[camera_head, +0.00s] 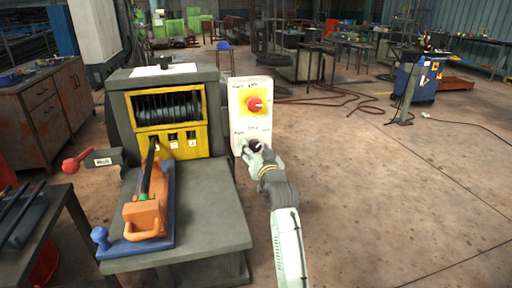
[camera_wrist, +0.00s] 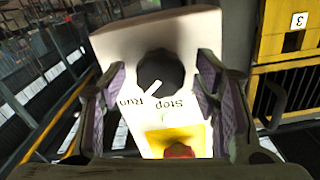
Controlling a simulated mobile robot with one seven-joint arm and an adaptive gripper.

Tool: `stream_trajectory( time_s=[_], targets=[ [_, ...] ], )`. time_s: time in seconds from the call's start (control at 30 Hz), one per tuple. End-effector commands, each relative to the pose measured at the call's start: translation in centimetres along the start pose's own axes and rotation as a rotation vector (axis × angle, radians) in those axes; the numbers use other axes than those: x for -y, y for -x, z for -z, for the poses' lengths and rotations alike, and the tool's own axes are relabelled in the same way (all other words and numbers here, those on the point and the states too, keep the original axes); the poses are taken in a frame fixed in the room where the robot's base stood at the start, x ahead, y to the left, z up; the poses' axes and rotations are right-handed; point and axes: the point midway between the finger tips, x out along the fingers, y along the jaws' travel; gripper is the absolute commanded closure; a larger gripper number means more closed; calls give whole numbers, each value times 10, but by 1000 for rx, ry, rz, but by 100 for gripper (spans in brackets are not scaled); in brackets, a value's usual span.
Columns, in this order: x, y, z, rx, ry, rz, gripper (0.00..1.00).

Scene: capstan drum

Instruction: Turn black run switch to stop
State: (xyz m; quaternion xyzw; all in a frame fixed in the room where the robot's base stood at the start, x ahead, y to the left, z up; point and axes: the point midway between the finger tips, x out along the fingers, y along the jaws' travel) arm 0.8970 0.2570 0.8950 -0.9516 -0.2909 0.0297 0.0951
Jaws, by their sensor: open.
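The black run switch (camera_wrist: 160,70) is a round knob on a cream control box (camera_head: 237,125). Its white pointer slants down-left in the wrist view, toward the "Run" label; the "Stop" label is to the right. The wrist view shows the box upside down. My gripper (camera_wrist: 160,88) is open, with a finger on each side of the knob and a visible gap to it. In the head view my gripper (camera_head: 259,158) is at the lower part of the box and partly covers the switch (camera_head: 255,145).
A red knob on a yellow plate (camera_head: 254,104) is above the switch; it shows at the bottom of the wrist view (camera_wrist: 180,150). Left of the box stands the machine with its yellow front (camera_head: 180,142). An orange tool (camera_head: 146,217) lies on the bench.

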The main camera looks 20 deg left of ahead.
Motion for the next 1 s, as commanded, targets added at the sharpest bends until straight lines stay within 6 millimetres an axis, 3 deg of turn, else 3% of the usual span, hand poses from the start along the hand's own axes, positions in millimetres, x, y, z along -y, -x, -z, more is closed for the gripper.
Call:
stream_trajectory(
  time_s=[0.23,0.9,1.0],
  targets=[
    [0,0,0,-1,0,1,45],
    [0,0,0,-1,0,1,90],
    [0,0,0,-1,1,1,92]
  ],
)
